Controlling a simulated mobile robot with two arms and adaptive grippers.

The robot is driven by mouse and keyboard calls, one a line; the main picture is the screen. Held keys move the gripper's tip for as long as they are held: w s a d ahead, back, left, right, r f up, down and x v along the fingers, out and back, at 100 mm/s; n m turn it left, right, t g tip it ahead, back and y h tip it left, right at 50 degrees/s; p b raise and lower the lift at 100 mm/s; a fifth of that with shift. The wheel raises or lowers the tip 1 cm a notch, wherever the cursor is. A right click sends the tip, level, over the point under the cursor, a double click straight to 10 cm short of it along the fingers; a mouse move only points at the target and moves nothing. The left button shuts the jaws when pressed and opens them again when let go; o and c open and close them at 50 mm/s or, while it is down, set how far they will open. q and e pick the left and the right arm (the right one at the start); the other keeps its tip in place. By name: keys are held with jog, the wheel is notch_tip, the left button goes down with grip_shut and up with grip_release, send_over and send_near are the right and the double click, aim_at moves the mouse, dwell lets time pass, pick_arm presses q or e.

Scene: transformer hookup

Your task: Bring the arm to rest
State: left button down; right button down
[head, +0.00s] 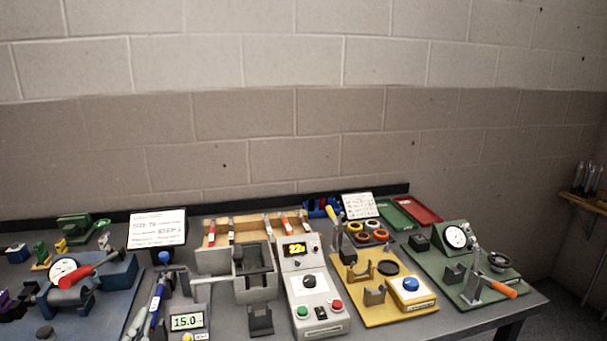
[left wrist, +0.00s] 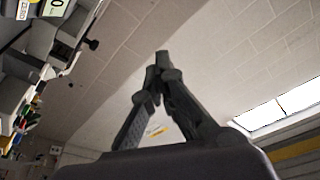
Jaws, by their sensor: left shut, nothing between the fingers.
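My left gripper (left wrist: 163,60) shows in the left wrist view. Its two dark fingers meet at the tips, and nothing is between them. The wall and a bright window lie behind it, and the bench is off to the left of that view. I cannot make out either gripper clearly in the head view. My right gripper is not in view.
A grey bench (head: 382,329) carries several stations. These include a blue fixture (head: 118,272), a control box (head: 313,300) with a lit display, a yellow board (head: 380,309) and a green board (head: 440,275). A wall shelf (head: 584,201) is at the right.

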pick_arm(q)
jog(key=s+d+f+n+g+h, duration=0.15)
jog(key=s+f+g, duration=0.25)
jog(key=f, duration=0.4)
jog(key=s+d+f+n+g, duration=0.2)
jog(key=s+f+g, duration=0.25)
jog(key=f, duration=0.35)
jog(key=s+d+f+g, duration=0.3)
jog(key=s+f+g, duration=0.1)
jog(key=s, duration=0.4)
jog(key=s+d+f+g, duration=0.2)
jog(key=s+f+g, duration=0.2)
jog(key=s, duration=0.4)
notch_tip(320, 180, down, 24)
jog(key=g, duration=0.1)
jog(key=s+a+f+g, duration=0.1)
jog(key=s+a+f, duration=0.2)
jog(key=s+f, duration=1.5)
jog(key=shift+h, duration=0.35)
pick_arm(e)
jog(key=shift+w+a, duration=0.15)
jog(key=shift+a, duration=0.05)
pick_arm(q)
jog(key=shift+f+g, duration=0.1)
jog(key=shift+g, duration=0.15)
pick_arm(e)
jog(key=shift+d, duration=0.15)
